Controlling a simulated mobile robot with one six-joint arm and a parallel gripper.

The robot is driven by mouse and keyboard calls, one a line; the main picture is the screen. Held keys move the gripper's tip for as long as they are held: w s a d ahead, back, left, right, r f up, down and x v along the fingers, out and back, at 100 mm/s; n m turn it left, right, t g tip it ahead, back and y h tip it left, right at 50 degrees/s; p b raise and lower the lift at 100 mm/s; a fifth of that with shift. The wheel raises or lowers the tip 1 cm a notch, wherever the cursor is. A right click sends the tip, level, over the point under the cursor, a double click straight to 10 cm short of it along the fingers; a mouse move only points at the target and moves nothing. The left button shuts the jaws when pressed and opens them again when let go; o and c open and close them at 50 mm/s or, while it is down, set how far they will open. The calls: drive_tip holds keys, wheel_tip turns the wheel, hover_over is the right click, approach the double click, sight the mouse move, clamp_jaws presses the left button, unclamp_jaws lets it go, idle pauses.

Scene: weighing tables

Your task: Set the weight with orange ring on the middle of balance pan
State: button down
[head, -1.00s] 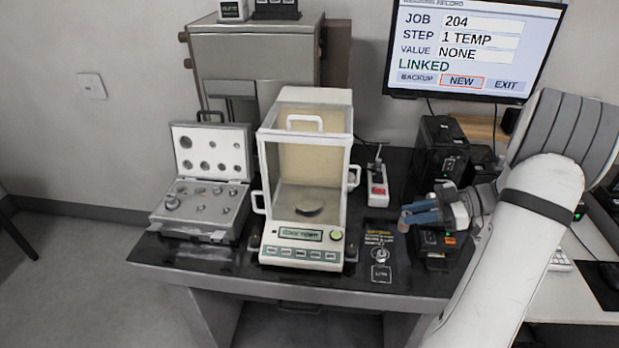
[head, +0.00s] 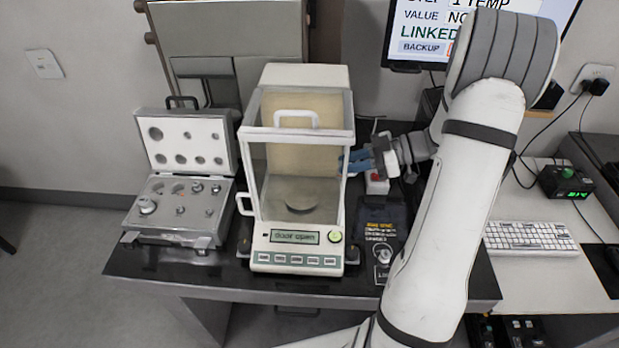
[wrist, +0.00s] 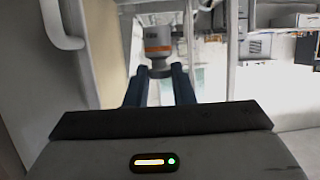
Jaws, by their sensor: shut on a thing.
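The weight with the orange ring (wrist: 158,42) is grey metal with an orange band, held between my blue fingers in the wrist view. My gripper (head: 345,162) is shut on it at the right side of the balance (head: 296,262), its fingertips at the chamber's right edge. I cannot make out the weight in the head view. The round balance pan (head: 302,198) lies bare inside the chamber, left of and below my fingertips. The balance display reads "door open".
An open weight case (head: 180,238) with several weights stands left of the balance. The chamber frame and white handles (head: 296,116) are close to my gripper. A monitor and keyboard (head: 530,237) are at right.

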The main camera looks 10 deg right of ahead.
drive_tip(key=x, duration=0.3)
drive_tip(key=p+x, duration=0.1)
drive_tip(key=x, duration=0.6)
drive_tip(key=shift+w+a+r, duration=0.15)
drive_tip(key=shift+w+r, duration=0.1)
drive_tip(key=shift+w, duration=0.05)
drive_tip(key=shift+a+f+p, duration=0.1)
drive_tip(key=shift+f+p, duration=0.2)
drive_tip(key=shift+f, duration=0.7)
drive_tip(key=shift+a+f+p, duration=0.15)
drive_tip(key=shift+f+p, duration=0.1)
drive_tip(key=shift+f, duration=0.75)
drive_tip(key=shift+f, duration=0.15)
drive_tip(key=c, duration=1.7)
unclamp_jaws()
drive_tip(key=o, duration=0.5)
drive_tip(key=shift+c, duration=0.2)
